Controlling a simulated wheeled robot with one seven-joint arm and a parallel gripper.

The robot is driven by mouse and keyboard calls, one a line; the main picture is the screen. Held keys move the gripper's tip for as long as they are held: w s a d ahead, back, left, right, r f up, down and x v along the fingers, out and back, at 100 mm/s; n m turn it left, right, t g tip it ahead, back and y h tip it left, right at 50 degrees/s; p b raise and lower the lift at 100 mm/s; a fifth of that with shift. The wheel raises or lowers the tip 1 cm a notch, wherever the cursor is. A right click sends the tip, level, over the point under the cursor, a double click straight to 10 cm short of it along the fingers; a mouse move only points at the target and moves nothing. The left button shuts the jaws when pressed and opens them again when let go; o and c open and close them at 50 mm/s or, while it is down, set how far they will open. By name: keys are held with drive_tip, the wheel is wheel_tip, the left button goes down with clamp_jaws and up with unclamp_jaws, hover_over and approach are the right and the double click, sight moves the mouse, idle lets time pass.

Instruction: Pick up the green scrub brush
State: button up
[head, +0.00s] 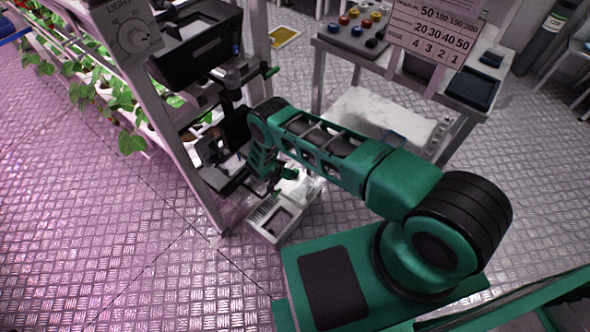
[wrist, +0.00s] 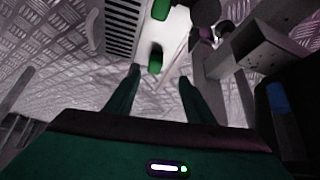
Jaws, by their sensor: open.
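My gripper (wrist: 160,74) is open in the wrist view, its two dark green fingers apart with nothing held between them. A small green piece (wrist: 155,59) shows just beyond the fingertips, and another green piece (wrist: 161,9) sits at the top edge. Both lie over a white surface. They may be parts of the green scrub brush, but its full shape is not clear. In the head view my gripper (head: 276,184) points down at a light slotted crate (head: 264,229) on the floor. The brush cannot be made out surely there.
A dark shelf rack (head: 203,196) stands close left of my gripper, with a black bin (head: 195,50) above. Leafy plants (head: 130,140) line the left. A table (head: 340,48) with a white slab (head: 385,115) below stands behind my arm. The left floor is clear.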

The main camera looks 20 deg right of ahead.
drive_tip(key=x, duration=0.5)
drive_tip(key=shift+d, duration=0.35)
drive_tip(key=shift+w+d+f, duration=0.35)
drive_tip(key=shift+d+f, duration=0.15)
drive_tip(key=shift+f, duration=0.15)
drive_tip(key=shift+w+d+f, duration=0.35)
drive_tip(key=shift+d+f, duration=0.2)
drive_tip(key=shift+f, duration=0.05)
drive_tip(key=shift+x, duration=0.95)
drive_tip(key=shift+w+a, duration=0.1)
drive_tip(key=c, duration=1.2)
